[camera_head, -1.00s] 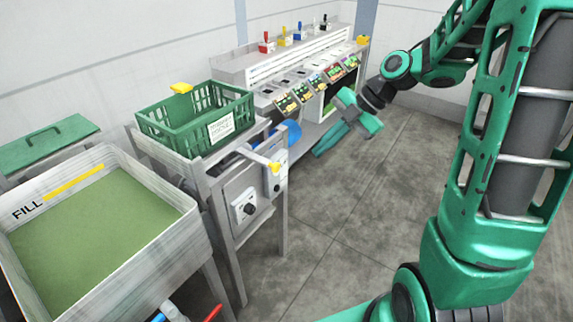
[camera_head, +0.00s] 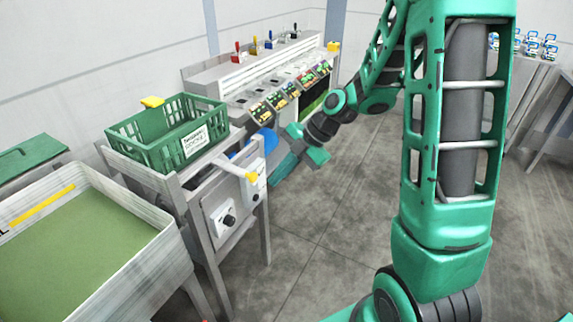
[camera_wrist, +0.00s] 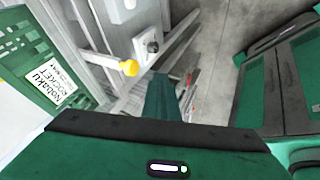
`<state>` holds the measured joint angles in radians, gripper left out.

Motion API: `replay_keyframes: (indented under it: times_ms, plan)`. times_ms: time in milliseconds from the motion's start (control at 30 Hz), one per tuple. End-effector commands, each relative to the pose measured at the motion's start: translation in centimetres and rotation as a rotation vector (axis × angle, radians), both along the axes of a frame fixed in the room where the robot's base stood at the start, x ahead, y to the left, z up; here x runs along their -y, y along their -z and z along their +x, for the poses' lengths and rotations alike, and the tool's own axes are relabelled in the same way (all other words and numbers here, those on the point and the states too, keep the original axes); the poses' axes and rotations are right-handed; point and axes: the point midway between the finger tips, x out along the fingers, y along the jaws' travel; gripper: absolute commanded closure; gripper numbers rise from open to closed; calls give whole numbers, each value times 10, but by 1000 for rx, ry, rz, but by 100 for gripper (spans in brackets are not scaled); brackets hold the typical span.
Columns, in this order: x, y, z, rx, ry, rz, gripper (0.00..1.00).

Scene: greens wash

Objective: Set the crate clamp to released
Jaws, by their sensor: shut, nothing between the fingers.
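The green crate (camera_head: 151,158) sits on a grey stand and carries a white label; it also shows at the left of the wrist view (camera_wrist: 28,62). On the stand's right side, a pale lever with a yellow tip (camera_head: 251,176), likely the crate clamp, sticks out by a white plate. Its yellow knob (camera_wrist: 130,68) shows in the wrist view, left of my fingers. My gripper (camera_head: 283,168) is shut and empty, just right of the lever and apart from it. Its fingers (camera_wrist: 161,98) point down along the stand's side. The lever's setting cannot be read.
A black dial on a white plate (camera_head: 223,219) is below the lever. A wash basin (camera_head: 140,262) stands at the front left. A console with coloured levers (camera_head: 262,70) stands behind my gripper. The floor (camera_head: 335,215) right of the stand is clear.

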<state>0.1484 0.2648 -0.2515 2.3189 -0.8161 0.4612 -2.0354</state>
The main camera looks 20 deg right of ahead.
Motion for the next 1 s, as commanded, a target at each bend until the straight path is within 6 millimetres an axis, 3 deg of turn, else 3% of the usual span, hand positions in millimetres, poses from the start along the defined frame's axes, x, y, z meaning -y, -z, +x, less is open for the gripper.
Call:
replay_keyframes:
  times_ms: [67,300,800,1000]
  plan:
    - [-8,9,4,0,-2,-1,100]
    - [-23,8,29,0,-1,-2,100]
    - [-28,7,36,1,0,-1,100]
    - [-48,7,62,2,-3,-1,100]
